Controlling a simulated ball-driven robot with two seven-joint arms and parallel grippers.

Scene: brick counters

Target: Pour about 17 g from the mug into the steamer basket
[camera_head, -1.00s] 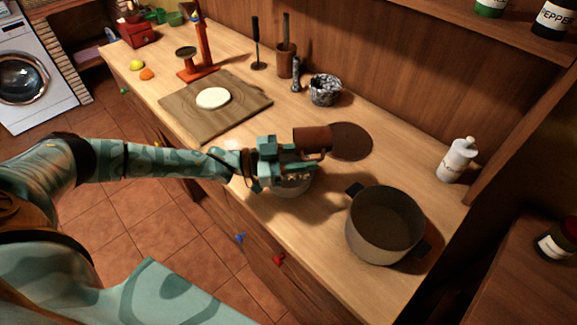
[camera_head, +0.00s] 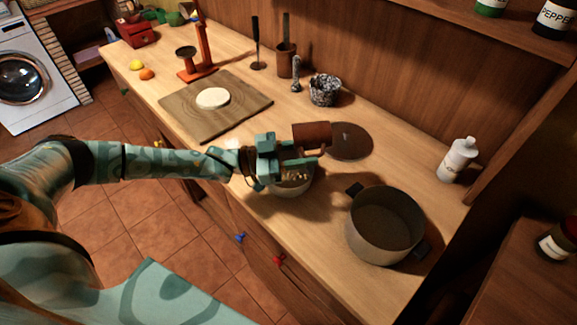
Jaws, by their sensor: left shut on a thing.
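The brown mug (camera_head: 312,134) lies on its side in the air, held by my left gripper (camera_head: 300,155), which is shut on it. My right gripper is not in view.
A deep grey pot (camera_head: 385,228) with two handles stands to the right. A dark round disc (camera_head: 350,141) lies behind the mug. A board (camera_head: 235,112) with a white round piece lies to the left, and a white bottle (camera_head: 457,160) stands at the back right.

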